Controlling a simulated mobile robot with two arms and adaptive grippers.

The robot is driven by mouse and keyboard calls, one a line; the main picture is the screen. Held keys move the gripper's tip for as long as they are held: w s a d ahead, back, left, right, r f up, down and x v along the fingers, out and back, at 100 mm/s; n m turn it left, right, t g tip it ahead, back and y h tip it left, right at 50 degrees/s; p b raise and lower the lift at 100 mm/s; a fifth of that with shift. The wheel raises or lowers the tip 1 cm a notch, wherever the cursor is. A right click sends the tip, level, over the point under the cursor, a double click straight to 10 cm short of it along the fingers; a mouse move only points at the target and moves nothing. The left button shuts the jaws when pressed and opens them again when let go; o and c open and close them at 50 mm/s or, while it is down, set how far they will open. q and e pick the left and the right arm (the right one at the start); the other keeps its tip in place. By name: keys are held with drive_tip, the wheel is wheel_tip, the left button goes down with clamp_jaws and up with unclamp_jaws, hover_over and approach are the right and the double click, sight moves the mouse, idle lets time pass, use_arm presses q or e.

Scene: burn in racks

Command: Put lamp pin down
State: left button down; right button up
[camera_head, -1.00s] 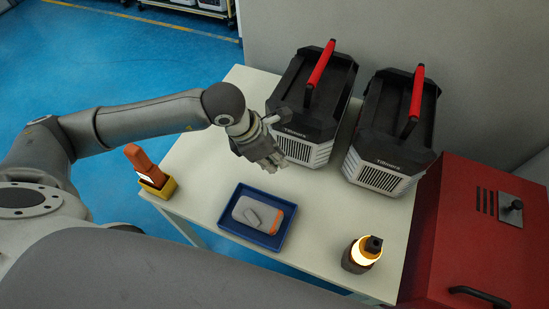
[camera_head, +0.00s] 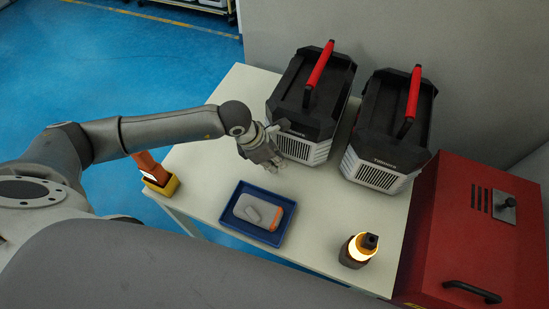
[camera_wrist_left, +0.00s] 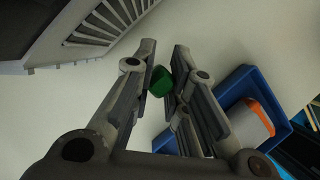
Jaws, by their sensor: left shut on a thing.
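My left gripper (camera_head: 275,166) is over the white table (camera_head: 203,168), just in front of the left black and white unit. In the left wrist view, my left gripper (camera_wrist_left: 163,52) is shut on a small green piece (camera_wrist_left: 160,82), which I take to be the lamp pin. Only its green end shows between the fingers; the rest is hidden. In the head view the pin cannot be made out. Pale tabletop lies beyond the fingertips. My right gripper is not in view.
A blue tray (camera_head: 232,226) holds a grey and orange device (camera_head: 258,213). A glowing lamp (camera_head: 359,249) stands at the front right. Two red-handled units (camera_head: 310,95) (camera_head: 393,120) stand behind, a red cabinet (camera_head: 470,235) at right. An orange tool in a yellow holder (camera_head: 162,187) is at left.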

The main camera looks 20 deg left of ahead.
use_arm(q)
drive_tip(key=shift+f, duration=0.2)
drive_tip(key=c, duration=1.4)
unclamp_jaws()
drive_tip(key=shift+c, duration=0.2)
drive_tip(key=shift+r, duration=0.2)
drive_tip(key=shift+a+r, duration=0.1)
drive_tip(key=shift+r, duration=0.15)
drive_tip(key=b+v, duration=0.1)
drive_tip(key=v, duration=1)
drive_tip(key=shift+r+b, duration=0.3)
drive_tip(key=shift+b, duration=0.05)
